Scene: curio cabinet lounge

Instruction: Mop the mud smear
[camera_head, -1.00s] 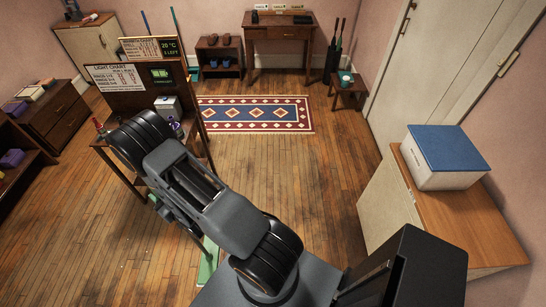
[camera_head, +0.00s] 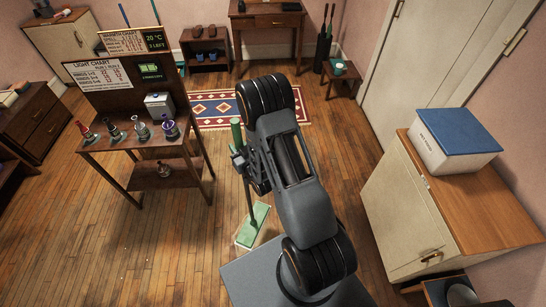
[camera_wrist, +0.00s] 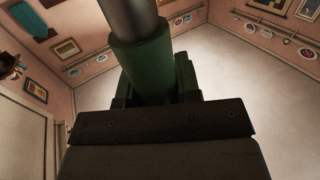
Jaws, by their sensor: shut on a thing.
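I see a mop with a green grip (camera_head: 236,134) and a flat green head (camera_head: 253,226). My gripper (camera_head: 240,162) is shut on the mop's handle, just below the green grip, partly hidden by my arm. The mop is close to upright, its head low near the floor beside my base; I cannot tell whether it touches. In the wrist view the green grip (camera_wrist: 143,65) and a grey shaft rise from between my jaws (camera_wrist: 150,98). I cannot make out a mud smear in these frames.
A dark table with several flasks (camera_head: 142,129) and a light chart board (camera_head: 98,73) stands to the left. A patterned rug (camera_head: 215,108) lies behind my arm. A cabinet with a blue-lidded box (camera_head: 455,140) is at right. Bare wooden floor (camera_head: 110,240) is open at front left.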

